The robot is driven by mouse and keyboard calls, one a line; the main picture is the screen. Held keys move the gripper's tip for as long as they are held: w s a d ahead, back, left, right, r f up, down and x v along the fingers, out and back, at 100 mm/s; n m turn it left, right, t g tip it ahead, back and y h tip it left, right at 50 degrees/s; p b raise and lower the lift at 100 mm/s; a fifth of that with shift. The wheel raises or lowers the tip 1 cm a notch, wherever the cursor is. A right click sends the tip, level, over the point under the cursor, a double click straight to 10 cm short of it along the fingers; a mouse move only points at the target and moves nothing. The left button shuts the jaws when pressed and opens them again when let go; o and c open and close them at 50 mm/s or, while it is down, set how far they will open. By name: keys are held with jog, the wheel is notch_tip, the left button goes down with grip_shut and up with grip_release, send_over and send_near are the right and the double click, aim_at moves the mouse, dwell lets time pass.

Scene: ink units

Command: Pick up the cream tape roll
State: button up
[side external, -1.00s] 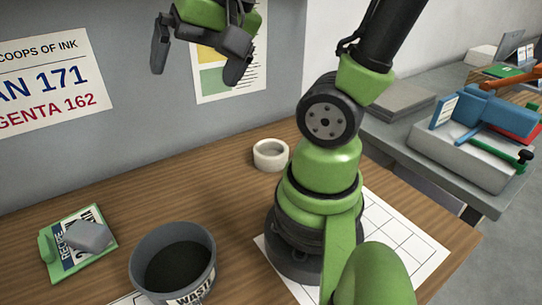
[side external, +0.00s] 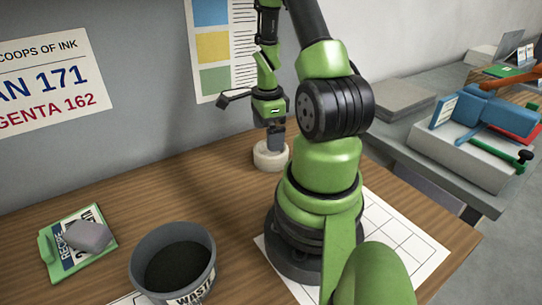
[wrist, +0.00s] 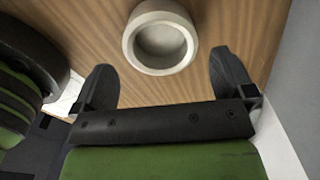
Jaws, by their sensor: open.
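The cream tape roll (side external: 271,157) lies flat on the wooden table near the back wall, beside my arm's base. In the side view my gripper (side external: 277,146) is low over the roll, pointing down, and overlaps its upper edge in the picture. In the wrist view the roll (wrist: 160,42) shows at the top centre, ahead of my gripper (wrist: 163,75). The two dark fingers are spread wide, with nothing between them.
A grey waste bin (side external: 173,266) stands at the front. A green clipboard with a grey object (side external: 88,236) lies at the left. The grey wall (side external: 130,150) rises close behind the roll. Bare wood (side external: 200,196) lies between the bin and the roll.

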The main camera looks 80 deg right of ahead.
aim_at(271, 155)
jog(key=shift+s+f, duration=0.15)
jog(key=shift+f, duration=1.55)
jog(key=shift+s+f, duration=0.1)
jog(key=shift+f, duration=1.6)
jog(key=shift+c, duration=0.2)
jog(key=c, duration=0.5)
